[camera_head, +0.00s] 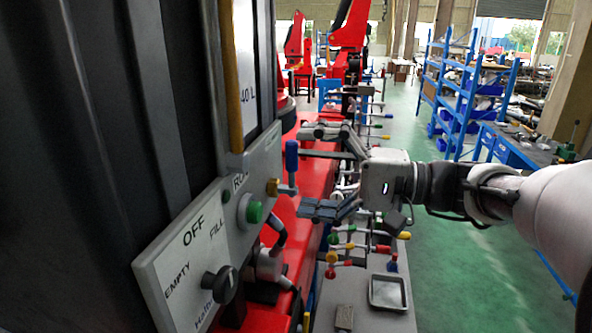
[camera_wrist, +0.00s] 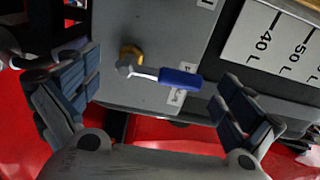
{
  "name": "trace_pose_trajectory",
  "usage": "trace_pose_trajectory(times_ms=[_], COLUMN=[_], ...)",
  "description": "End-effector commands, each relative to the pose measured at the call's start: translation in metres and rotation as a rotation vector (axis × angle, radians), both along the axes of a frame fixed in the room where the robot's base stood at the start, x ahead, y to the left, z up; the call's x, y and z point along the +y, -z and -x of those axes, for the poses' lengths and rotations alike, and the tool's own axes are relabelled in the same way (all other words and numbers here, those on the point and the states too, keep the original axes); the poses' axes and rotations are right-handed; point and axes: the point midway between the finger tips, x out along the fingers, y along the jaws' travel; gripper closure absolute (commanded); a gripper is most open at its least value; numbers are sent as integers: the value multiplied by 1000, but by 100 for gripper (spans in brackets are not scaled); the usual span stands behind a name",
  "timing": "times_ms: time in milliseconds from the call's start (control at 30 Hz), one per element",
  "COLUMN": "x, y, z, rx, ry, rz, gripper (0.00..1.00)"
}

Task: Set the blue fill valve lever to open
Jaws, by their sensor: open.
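The blue fill valve lever (camera_head: 291,160) has a blue grip on a metal stem and stands upright from a brass fitting (camera_head: 273,187) on the grey panel (camera_head: 263,163). In the wrist view the blue lever (camera_wrist: 180,77) points right from its brass fitting (camera_wrist: 131,55), between my spread fingers. My gripper (camera_head: 322,170) is open and empty, to the right of the lever and facing the panel; it also shows in the wrist view (camera_wrist: 160,95). I see no contact between the fingers and the lever. The small label behind the lever is partly hidden.
A black knob (camera_head: 220,284) marked OFF, EMPTY and FILL and a green button (camera_head: 253,213) sit left of the lever. A litre scale (camera_wrist: 274,45) is beside it. Several coloured levers (camera_head: 345,247) and a metal tray (camera_head: 388,292) lie below my gripper.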

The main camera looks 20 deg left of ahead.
Motion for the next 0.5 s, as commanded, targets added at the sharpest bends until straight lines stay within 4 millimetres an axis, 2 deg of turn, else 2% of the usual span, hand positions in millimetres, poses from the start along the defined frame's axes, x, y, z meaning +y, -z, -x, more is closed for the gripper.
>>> trace_pose_trajectory(times_ms=[300,500], x=[-69,-97], y=[0,0], z=[-5,-6], rx=[0,0], ry=[6,3], rz=[1,1], gripper=[0,0])
